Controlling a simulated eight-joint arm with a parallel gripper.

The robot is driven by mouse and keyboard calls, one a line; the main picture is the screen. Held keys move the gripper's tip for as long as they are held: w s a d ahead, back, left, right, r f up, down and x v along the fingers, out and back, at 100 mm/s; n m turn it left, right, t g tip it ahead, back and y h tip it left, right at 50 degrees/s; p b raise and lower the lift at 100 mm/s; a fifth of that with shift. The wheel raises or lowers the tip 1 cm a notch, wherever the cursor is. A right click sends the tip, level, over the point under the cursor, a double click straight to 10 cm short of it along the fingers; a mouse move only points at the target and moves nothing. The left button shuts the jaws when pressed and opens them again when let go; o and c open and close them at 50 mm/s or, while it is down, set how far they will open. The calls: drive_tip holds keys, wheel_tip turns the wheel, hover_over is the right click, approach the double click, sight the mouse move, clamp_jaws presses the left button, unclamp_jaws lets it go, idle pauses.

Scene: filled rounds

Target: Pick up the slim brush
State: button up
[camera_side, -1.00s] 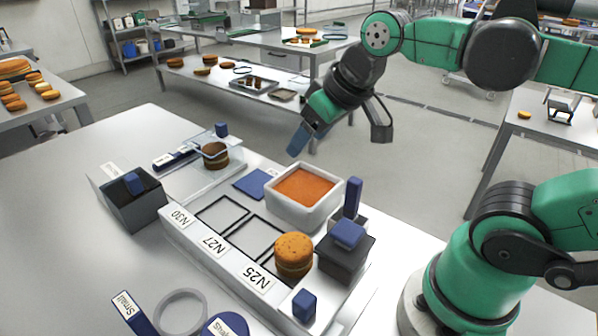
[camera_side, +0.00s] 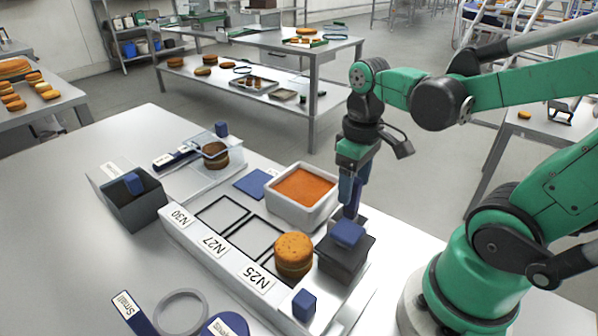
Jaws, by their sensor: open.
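A slim upright blue handle (camera_side: 350,211), which looks like the brush, stands behind the dark box with a blue knob (camera_side: 347,233), right of the white tub. Its lower end is hidden by that box. My gripper (camera_side: 351,201) points down at the handle, with its blue fingers at the handle's upper part. The jaws are open. The fingers and handle overlap in similar blue, so I cannot tell whether they touch.
The white tub of orange filling (camera_side: 270,197) stands close left of my gripper. A filled round (camera_side: 294,254) sits near the N25 label. A dark box (camera_side: 135,212) stands at the left.

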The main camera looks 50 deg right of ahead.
sight(351, 209)
drive_tip(key=shift+f, duration=1.15)
clamp_jaws()
